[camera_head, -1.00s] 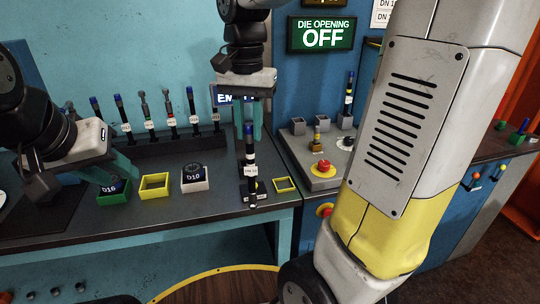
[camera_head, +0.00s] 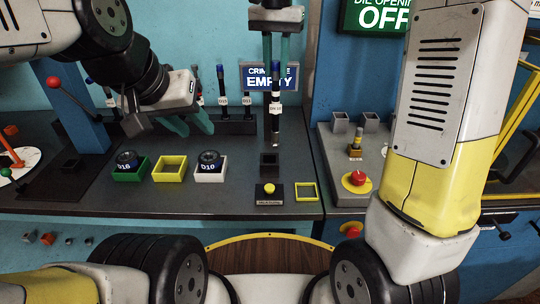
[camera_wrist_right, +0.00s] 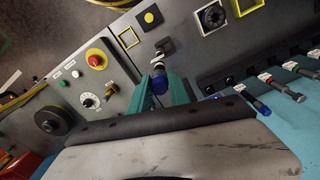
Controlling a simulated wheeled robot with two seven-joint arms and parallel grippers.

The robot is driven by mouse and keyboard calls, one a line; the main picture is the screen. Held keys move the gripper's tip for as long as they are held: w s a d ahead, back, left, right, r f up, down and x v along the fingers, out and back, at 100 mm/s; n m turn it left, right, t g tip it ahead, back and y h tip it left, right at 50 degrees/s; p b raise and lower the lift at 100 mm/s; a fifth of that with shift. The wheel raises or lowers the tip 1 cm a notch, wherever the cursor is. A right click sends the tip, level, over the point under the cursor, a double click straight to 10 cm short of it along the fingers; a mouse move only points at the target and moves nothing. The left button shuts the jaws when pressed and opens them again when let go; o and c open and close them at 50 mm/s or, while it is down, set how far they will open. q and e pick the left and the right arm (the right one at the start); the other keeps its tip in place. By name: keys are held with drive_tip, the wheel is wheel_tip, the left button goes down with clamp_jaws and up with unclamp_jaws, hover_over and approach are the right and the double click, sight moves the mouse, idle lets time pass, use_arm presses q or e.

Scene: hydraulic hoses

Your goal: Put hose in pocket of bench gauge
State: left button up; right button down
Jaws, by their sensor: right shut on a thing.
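My right gripper (camera_head: 276,52) is shut on a black hose (camera_head: 275,92) with a blue upper end and white label bands. The hose hangs upright above the bench, its lower end just above a small dark open-topped block (camera_head: 269,160), which looks like the gauge pocket. A black unit with a yellow button (camera_head: 268,192) sits in front of that block. The right wrist view shows the hose's blue end (camera_wrist_right: 160,84) between the teal fingers. My left gripper (camera_head: 190,122) is empty, its teal fingers apart, above the left of the bench.
Green (camera_head: 128,170), yellow (camera_head: 170,168) and white (camera_head: 210,168) trays stand left of the block; green and white hold round fittings. A yellow square outline (camera_head: 305,192) lies to the right. Several hoses stand in a rack behind (camera_head: 236,126). A red stop button (camera_head: 358,179) is on the right panel.

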sight(276, 109)
wheel_tip(276, 109, down, 10)
drive_tip(key=w+a, duration=0.1)
drive_tip(key=shift+a+r, duration=0.2)
drive_tip(key=shift+a, duration=0.05)
drive_tip(key=shift+f, duration=0.1)
idle(0.3)
drive_tip(key=c, duration=1.2)
unclamp_jaws()
drive_tip(key=shift+c, duration=0.2)
